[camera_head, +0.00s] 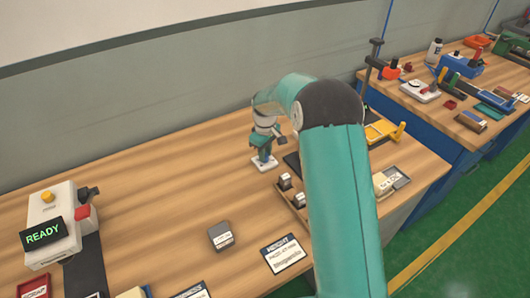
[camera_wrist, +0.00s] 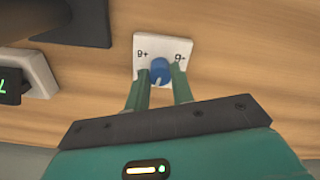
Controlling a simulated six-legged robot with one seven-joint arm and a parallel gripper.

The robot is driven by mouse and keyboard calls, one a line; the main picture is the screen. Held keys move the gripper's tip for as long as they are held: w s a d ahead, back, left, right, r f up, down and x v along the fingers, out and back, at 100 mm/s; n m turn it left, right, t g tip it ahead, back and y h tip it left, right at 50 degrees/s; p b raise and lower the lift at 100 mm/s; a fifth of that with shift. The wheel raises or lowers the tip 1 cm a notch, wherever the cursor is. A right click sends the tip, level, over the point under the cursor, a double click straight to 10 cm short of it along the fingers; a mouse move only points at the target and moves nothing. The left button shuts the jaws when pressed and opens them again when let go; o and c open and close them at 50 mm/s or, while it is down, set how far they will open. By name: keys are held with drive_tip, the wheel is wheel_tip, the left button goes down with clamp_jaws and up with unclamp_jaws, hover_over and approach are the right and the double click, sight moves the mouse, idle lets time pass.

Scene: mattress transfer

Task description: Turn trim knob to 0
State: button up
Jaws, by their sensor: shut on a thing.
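The trim knob (camera_wrist: 160,69) is a small blue knob on a white square plate (camera_wrist: 176,47) in the wrist view. A pale pointer line on the knob points down and slightly left in that picture. Small marks stand at the plate's left and right; they are upside down and hard to read. My gripper (camera_wrist: 161,77) is shut on the knob, with one green finger on each side. In the head view my gripper (camera_head: 264,150) points down over the white plate (camera_head: 258,165) on the wooden bench; the knob is hidden there.
A dark display (camera_head: 44,233) reading READY sits on a white device with a red button (camera_head: 82,212) at the left. A grey block (camera_head: 221,236) and a HEIGHT card (camera_head: 283,253) lie in front. My arm hides part of the bench. A second bench (camera_head: 440,115) holds several tools.

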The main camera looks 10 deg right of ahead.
drive_tip(key=shift+n, duration=1.1)
drive_tip(key=o, duration=1)
drive_tip(key=shift+r, duration=6.9)
